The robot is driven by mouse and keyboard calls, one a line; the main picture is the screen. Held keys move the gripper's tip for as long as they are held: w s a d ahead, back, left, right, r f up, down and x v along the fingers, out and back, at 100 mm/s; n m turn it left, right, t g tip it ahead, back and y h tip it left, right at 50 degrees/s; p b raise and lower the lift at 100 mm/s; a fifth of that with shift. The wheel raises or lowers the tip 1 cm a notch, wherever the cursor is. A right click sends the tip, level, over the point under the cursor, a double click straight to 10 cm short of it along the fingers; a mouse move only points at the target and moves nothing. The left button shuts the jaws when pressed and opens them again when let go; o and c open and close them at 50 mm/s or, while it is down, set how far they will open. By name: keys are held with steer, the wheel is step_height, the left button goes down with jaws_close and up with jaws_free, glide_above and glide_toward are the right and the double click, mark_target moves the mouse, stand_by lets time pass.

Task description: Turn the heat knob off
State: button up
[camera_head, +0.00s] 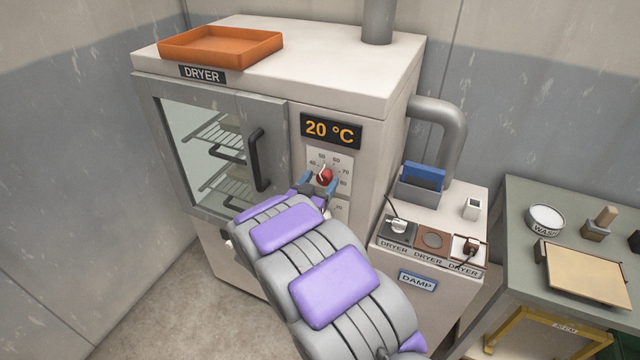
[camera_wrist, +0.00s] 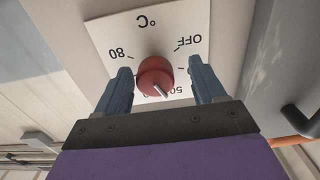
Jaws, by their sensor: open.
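The red heat knob (camera_head: 324,176) sits on a white dial plate (camera_head: 318,158) on the dryer's front, below the 20 °C display (camera_head: 330,131). In the wrist view the knob (camera_wrist: 154,76) appears upside down, its white pointer near the 50 mark. The OFF mark (camera_wrist: 188,43) shows at the plate's upper right there; in the head view it is hidden. My gripper (camera_head: 319,182) is open at the dial. In the wrist view, the blue fingers of my gripper (camera_wrist: 160,72) stand on either side of the knob, with a gap at the right finger.
The dryer door (camera_head: 224,150) is shut, its dark handle (camera_head: 257,160) just left of the dial. An orange tray (camera_head: 221,46) lies on top. A small cabinet (camera_head: 430,282) with sockets and a green-topped table (camera_head: 530,205) stand at the right.

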steer(key=shift+d, duration=0.25)
steer(key=shift+c, duration=0.2)
steer(key=shift+d, duration=0.2)
steer(key=shift+c, duration=1.4)
steer(key=shift+a, duration=0.2)
steer(key=c, duration=0.7)
steer(key=shift+r+n+p, duration=0.1)
steer(key=shift+n+p, duration=0.2)
steer(key=shift+p, duration=0.45)
